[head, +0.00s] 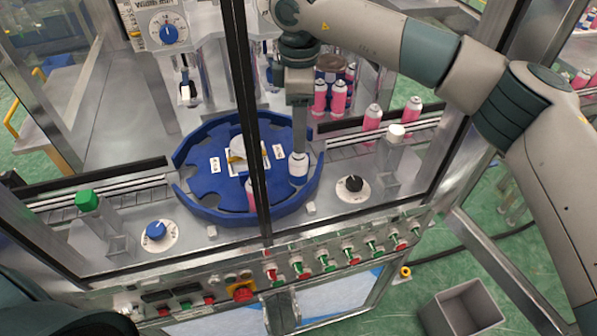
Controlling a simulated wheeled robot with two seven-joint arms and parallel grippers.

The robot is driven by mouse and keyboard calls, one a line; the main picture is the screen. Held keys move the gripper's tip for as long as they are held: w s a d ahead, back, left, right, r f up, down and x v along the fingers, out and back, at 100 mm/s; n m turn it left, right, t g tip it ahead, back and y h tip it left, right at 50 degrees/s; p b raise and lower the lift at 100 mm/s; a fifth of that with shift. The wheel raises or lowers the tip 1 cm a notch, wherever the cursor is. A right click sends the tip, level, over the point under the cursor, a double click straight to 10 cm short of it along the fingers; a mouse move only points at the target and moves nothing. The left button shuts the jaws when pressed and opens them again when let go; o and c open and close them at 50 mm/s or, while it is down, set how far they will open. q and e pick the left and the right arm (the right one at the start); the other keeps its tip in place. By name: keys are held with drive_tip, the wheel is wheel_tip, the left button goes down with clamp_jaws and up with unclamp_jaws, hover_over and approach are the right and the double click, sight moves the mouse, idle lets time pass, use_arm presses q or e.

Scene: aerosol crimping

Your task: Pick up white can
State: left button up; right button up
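The white can (298,168) stands upright in a slot at the right side of the blue round turntable (205,203). My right arm reaches in from the right, and its gripper (299,148) points straight down at the top of the can. The fingers are seen edge-on and overlap the can's top, so I cannot tell whether they are apart or closed on it. A pink can (250,193) stands in the turntable's front, partly hidden by a dark frame post. My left gripper is not in view.
Pink cans (372,117) stand on the conveyor at the right and behind the turntable. Dark upright posts (246,100) cross the front. A control panel (243,292) with buttons and valves runs along the front edge. A grey bin (462,309) stands lower right.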

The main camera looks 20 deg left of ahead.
sight(299, 164)
wheel_tip(299, 164, down, 5)
drive_tip(key=shift+f+p, duration=0.1)
drive_tip(key=shift+p, duration=0.8)
drive_tip(key=shift+f, duration=0.35)
drive_tip(key=shift+f+p, duration=0.5)
drive_tip(key=shift+f, duration=0.15)
wheel_tip(299, 164, down, 3)
drive_tip(key=shift+f+p, duration=0.1)
drive_tip(key=shift+p, duration=0.6)
drive_tip(key=shift+f, duration=0.65)
